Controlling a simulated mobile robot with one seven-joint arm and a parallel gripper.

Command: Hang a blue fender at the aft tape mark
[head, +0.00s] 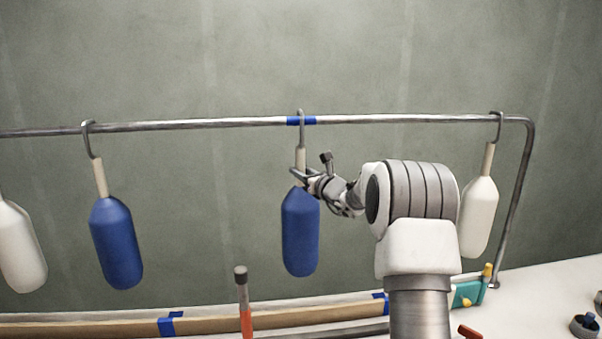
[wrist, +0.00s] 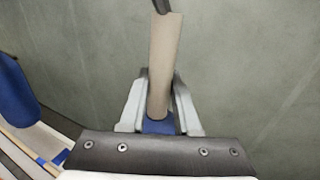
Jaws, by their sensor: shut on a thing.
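A blue fender (head: 300,235) hangs upright below the rail (head: 400,118), its beige neck (wrist: 165,65) between my fingers. My gripper (head: 302,174) is shut on that neck, and it also shows in the wrist view (wrist: 158,112). The fender's grey hook (head: 301,113) is at the blue tape mark (head: 311,120) on the rail, its top slightly above the rail. I cannot tell whether the hook bears on the rail. Another blue fender (head: 116,243) hangs from the rail to the left.
A white fender (head: 478,217) hangs near the rail's right bend, and another white fender (head: 20,250) is at the left edge. Below are a wooden strip (head: 90,328) with blue tape and an upright red-and-grey tool (head: 243,300). Small round fittings (head: 584,325) lie at right.

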